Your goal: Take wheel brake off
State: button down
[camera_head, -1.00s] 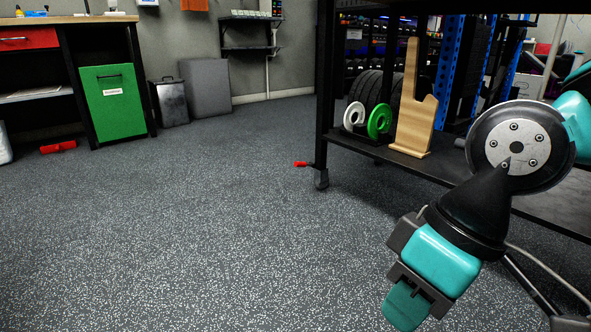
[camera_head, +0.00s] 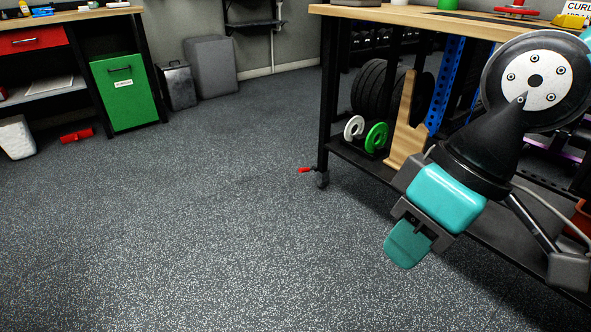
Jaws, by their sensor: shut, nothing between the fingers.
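A small caster wheel (camera_head: 322,180) stands under the near left leg of the wheeled workbench (camera_head: 327,110) at right of centre. Its red brake lever (camera_head: 305,170) sticks out to the left of the wheel, just above the floor. Whether the lever is pressed down or raised is too small to tell. My gripper (camera_head: 404,250) hangs at the right, pointing down and to the left, with its teal fingers together and nothing in them. In the picture it is below and to the right of the brake lever, apart from it.
The bench's lower shelf (camera_head: 350,152) holds a wooden stand (camera_head: 406,140), a white plate (camera_head: 354,127), a green plate (camera_head: 376,137) and black plates. A green-fronted cabinet (camera_head: 124,95) and grey bins stand at the back left. The floor in front is clear.

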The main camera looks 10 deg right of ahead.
aim_at(303, 170)
jog(key=u, duration=0.3)
jog(key=i, duration=0.35)
jog(key=u, duration=1.05)
jog(key=i, duration=1.8)
jog(key=z, duration=0.6)
